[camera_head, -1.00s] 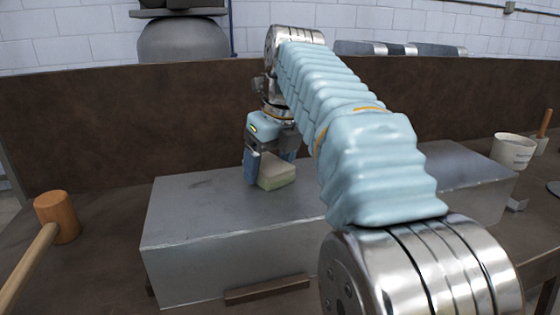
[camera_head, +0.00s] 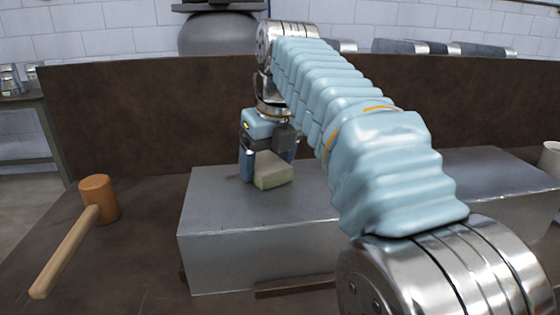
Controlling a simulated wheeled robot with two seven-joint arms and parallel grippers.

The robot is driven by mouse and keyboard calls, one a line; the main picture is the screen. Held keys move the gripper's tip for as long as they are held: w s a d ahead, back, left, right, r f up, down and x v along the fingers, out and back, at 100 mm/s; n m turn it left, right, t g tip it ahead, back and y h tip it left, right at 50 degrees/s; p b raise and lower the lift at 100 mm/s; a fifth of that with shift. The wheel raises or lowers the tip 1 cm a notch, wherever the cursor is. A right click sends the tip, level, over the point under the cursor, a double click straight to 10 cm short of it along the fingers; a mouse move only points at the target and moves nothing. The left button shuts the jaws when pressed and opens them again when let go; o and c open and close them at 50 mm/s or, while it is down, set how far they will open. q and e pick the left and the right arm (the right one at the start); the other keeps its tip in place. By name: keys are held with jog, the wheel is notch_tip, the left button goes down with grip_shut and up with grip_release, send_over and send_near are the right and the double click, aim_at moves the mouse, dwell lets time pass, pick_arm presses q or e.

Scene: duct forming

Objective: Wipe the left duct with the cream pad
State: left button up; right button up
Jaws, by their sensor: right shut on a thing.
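The left duct (camera_head: 225,215) is a grey sheet-metal box lying on the brown bench, with a flat top. The cream pad (camera_head: 272,172), with a greenish lower layer, is at the duct's top face and looks to be touching it. My right gripper (camera_head: 268,172) points down and is shut on the pad, a finger on each side. My right arm crosses the view from the lower right and hides part of the duct top. My left gripper is not in view.
A wooden mallet (camera_head: 97,200) lies on the bench left of the duct. A second metal duct (camera_head: 485,172) sits to the right, behind my arm. A brown back panel (camera_head: 150,120) stands behind. A white bucket (camera_head: 550,158) is cut off at the right edge.

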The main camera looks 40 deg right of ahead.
aim_at(224, 179)
jog(key=shift+w+a+f, duration=0.1)
jog(key=shift+w+a, duration=0.45)
jog(key=shift+a, duration=0.35)
jog(key=shift+w+a, duration=0.5)
jog(key=shift+a, duration=0.35)
jog(key=shift+w+a, duration=0.5)
jog(key=shift+a, duration=0.25)
jog(key=shift+w+a, duration=0.45)
jog(key=shift+a, duration=0.25)
jog(key=shift+r, duration=3.1)
jog(key=shift+r, duration=0.1)
jog(key=shift+r, duration=1.4)
